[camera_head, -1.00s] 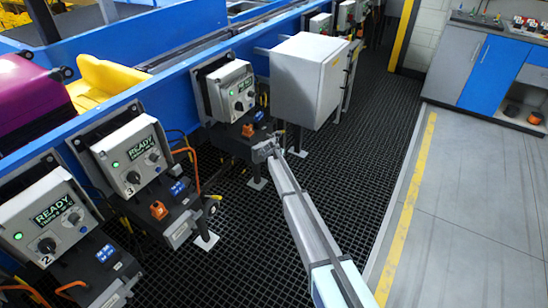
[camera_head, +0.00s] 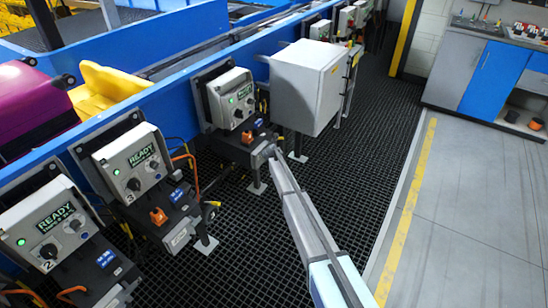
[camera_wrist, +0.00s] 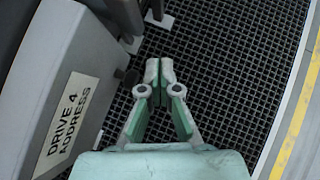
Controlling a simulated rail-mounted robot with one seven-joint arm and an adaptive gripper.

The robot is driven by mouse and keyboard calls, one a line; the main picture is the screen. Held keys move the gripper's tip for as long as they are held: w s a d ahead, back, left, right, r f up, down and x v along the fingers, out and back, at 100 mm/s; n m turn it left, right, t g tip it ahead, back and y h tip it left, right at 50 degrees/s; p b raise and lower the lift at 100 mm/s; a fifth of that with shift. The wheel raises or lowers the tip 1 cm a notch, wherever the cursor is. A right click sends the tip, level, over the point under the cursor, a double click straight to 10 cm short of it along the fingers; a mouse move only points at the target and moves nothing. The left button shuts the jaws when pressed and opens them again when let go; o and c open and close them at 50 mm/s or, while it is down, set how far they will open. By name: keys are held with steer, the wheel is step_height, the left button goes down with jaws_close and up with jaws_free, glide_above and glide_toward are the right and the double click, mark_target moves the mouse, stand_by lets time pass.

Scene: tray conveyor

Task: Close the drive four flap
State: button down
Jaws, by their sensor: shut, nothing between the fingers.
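The drive 4 unit (camera_head: 232,97) is a grey control box with a green-lit screen and a dark knob, behind the end of my arm in the head view. In the wrist view a grey panel (camera_wrist: 75,45) labelled "DRIVE 4 ADDRESS" (camera_wrist: 66,125) fills the left side; I cannot tell whether it is the flap itself or how far it stands open. My gripper (camera_wrist: 159,68) is shut and empty, to the right of this panel with a gap between them. In the head view my gripper (camera_head: 268,151) is small, by the dark base below the drive 4 box.
Units 3 (camera_head: 132,163) and 2 (camera_head: 45,222) stand nearer along the blue conveyor rail. A light grey cabinet (camera_head: 310,88) stands just right of drive 4. Black grating (camera_head: 345,165) lies below, with a yellow floor line (camera_head: 405,220) to the right.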

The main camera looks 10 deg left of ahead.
steer(key=s+d+r+b, duration=0.1)
steer(key=s+d+r, duration=0.2)
steer(key=d+r, duration=0.6)
steer(key=s+d+f+m+g, duration=0.2)
steer(key=s+d+f+m, duration=0.3)
steer(key=s+m, duration=0.4)
steer(key=s+d+f+m+g+h, duration=0.15)
steer(key=s+d+f+m, duration=0.35)
steer(key=s, duration=0.6)
steer(key=s+d+f+m+g, duration=0.35)
steer(key=s+f+m, duration=0.25)
steer(key=s+m, duration=0.35)
steer(key=s+d+f+m+g, duration=0.1)
steer(key=s+d+m+g, duration=0.2)
steer(key=s, duration=1.4)
steer(key=s+d+f+m+g, duration=0.2)
steer(key=s+d+m, duration=0.3)
steer(key=s, duration=1.3)
steer(key=s+d+f+m+g+y, duration=0.1)
steer(key=s+d+m, duration=0.4)
steer(key=s, duration=1.3)
steer(key=d+f+g, duration=0.1)
steer(key=g, duration=0.1)
steer(key=shift+g, duration=0.4)
